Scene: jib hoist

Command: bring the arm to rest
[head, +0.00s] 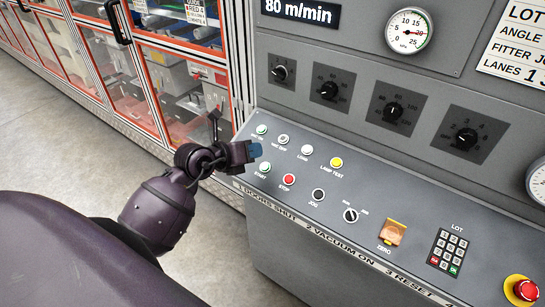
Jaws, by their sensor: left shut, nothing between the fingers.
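My left arm comes in from the lower left, dark purple. Its left gripper (254,150) is shut and empty, with bluish fingertips. It is over the left edge of the sloped grey control desk (330,215), close to the green START button (265,167) and the other buttons at that end. I cannot tell whether the fingertips touch the desk. My right gripper does not show.
The desk bears a red STOP button (289,180), a yellow LAMP TEST button (336,162), a keypad (448,252) and a red emergency button (526,290). An upright panel with knobs and a gauge (408,31) stands behind. Glazed orange-framed cabinets (125,85) stand left; grey floor (60,150) is clear.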

